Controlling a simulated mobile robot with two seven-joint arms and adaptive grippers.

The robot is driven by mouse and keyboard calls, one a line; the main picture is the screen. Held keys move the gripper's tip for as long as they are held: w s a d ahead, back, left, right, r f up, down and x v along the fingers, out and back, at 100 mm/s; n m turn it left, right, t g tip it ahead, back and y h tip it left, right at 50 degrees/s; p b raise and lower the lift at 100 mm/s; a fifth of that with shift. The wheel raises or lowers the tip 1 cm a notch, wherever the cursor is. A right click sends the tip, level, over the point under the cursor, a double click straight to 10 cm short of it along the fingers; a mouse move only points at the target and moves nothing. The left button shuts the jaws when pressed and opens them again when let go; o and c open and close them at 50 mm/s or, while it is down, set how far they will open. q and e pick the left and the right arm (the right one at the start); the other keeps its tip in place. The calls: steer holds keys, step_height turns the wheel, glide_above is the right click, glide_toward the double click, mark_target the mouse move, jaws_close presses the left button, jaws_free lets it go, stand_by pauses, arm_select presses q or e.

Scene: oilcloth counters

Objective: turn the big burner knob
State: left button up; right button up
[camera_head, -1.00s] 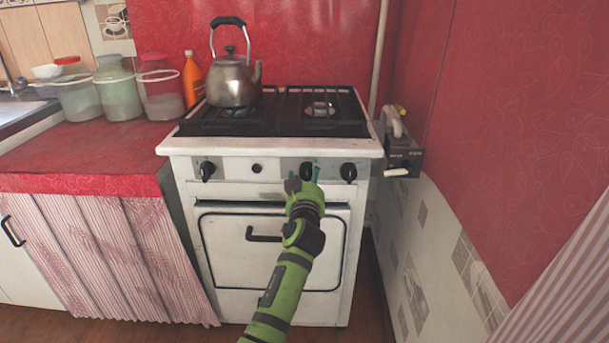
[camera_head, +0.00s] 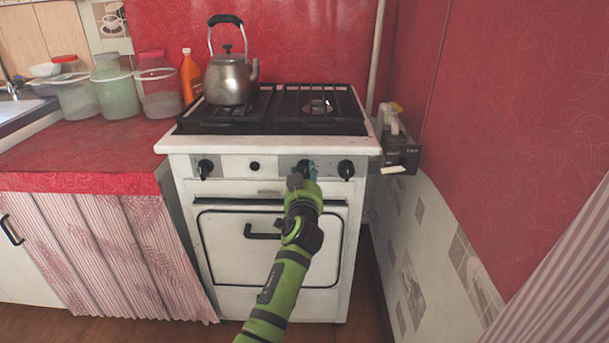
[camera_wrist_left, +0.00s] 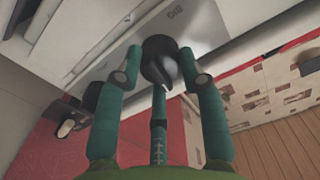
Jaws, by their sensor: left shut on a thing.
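The white stove carries a row of black knobs on its front panel. The big burner knob (camera_wrist_left: 158,62), black and round with a raised grip, shows in the wrist view beside a "BIG" label on the panel. In the head view this knob (camera_head: 305,166) is second from the right and mostly hidden by my left gripper (camera_head: 304,174). My left gripper's teal fingers (camera_wrist_left: 160,70) are shut on the knob from both sides, with a third finger below. My right gripper is not in view.
Other knobs (camera_head: 346,169) sit on both sides, the nearest just right. A steel kettle (camera_head: 231,80) stands on the left of the hob. The oven handle (camera_head: 262,235) lies below. A grey box (camera_head: 399,155) hangs at the right wall.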

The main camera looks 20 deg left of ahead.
arm_select(q)
steer(key=shift+r+m, duration=0.2)
steer(key=shift+m, duration=0.7)
steer(key=shift+m+p, duration=0.4)
steer(key=shift+m, duration=1.2)
steer(key=shift+m+p, duration=0.45)
steer(key=shift+m, duration=0.55)
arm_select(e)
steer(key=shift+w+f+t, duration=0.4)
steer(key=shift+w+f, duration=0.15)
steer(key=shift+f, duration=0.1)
arm_select(q)
steer(key=shift+r, duration=0.1)
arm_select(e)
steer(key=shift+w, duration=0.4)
